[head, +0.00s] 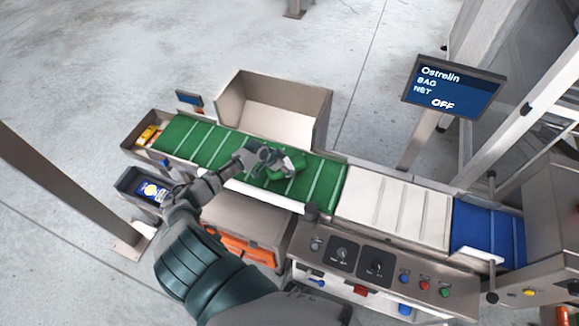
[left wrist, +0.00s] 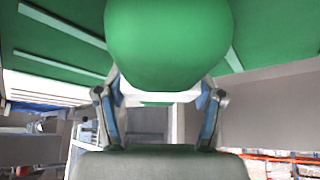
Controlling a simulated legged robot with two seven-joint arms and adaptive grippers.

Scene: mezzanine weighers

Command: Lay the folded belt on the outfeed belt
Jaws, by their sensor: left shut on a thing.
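The folded belt (head: 286,172) is a green bundle with a rounded end. In the left wrist view it shows as a large smooth green shape (left wrist: 168,45) between the fingers. My left gripper (head: 272,160) is shut on it, over the right half of the green cleated belt (head: 196,142), which I take as the outfeed belt. This belt also fills the upper corners of the left wrist view (left wrist: 265,30). I cannot tell whether the bundle touches the belt's surface. My right gripper is not in view.
A white cleated belt (head: 395,208) and a blue one (head: 488,233) continue to the right. An open metal bin (head: 228,100) stands behind the green belt. A small tray of packets (head: 132,142) is at its left end. A control panel (head: 375,268) and a display (head: 454,87) flank the line.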

